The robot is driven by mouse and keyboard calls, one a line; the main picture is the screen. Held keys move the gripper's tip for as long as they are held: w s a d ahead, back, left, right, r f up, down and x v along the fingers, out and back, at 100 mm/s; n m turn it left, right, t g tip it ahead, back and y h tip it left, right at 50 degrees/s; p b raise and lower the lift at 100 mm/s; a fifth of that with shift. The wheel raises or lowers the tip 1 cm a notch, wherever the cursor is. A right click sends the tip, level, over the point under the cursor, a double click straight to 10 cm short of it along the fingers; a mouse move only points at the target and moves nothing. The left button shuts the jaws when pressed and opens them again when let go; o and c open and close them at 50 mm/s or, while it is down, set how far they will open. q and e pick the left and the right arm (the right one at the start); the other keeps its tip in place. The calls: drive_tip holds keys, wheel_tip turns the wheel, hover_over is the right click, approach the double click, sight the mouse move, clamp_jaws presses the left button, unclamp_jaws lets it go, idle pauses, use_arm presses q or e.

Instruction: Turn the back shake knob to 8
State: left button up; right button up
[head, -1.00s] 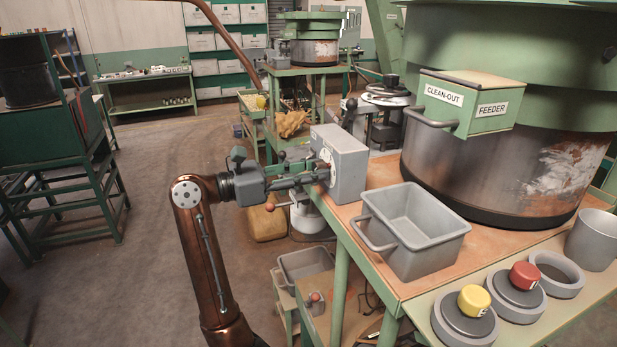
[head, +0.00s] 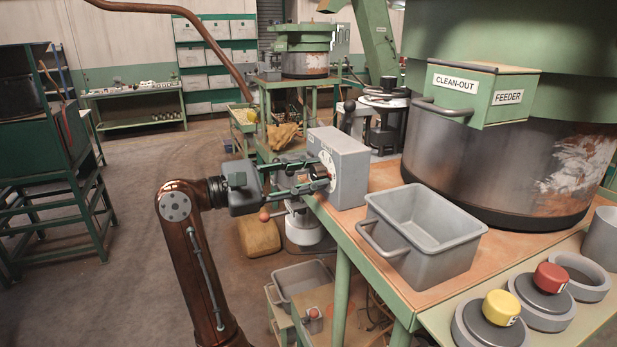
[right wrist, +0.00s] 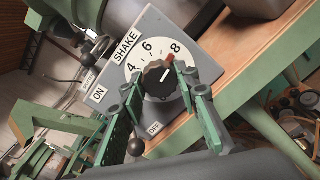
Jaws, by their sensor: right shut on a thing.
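The grey control box (head: 343,165) stands at the left edge of the near bench, with a round white dial on its face. In the right wrist view its dial (right wrist: 131,67) reads 4, 6, 8 and OFF, with SHAKE and ON labels beside it. The dark shake knob (right wrist: 160,84) sits at the dial's middle. My left gripper is out of view.
A grey open bin (head: 425,235) stands right of the box, before the large feeder bowl (head: 520,165).

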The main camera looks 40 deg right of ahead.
idle(0.4)
drive_tip(key=o, duration=1.2)
drive_tip(key=shift+c, duration=0.2)
drive_tip(key=v, duration=1.2)
drive_tip(key=shift+a, duration=0.1)
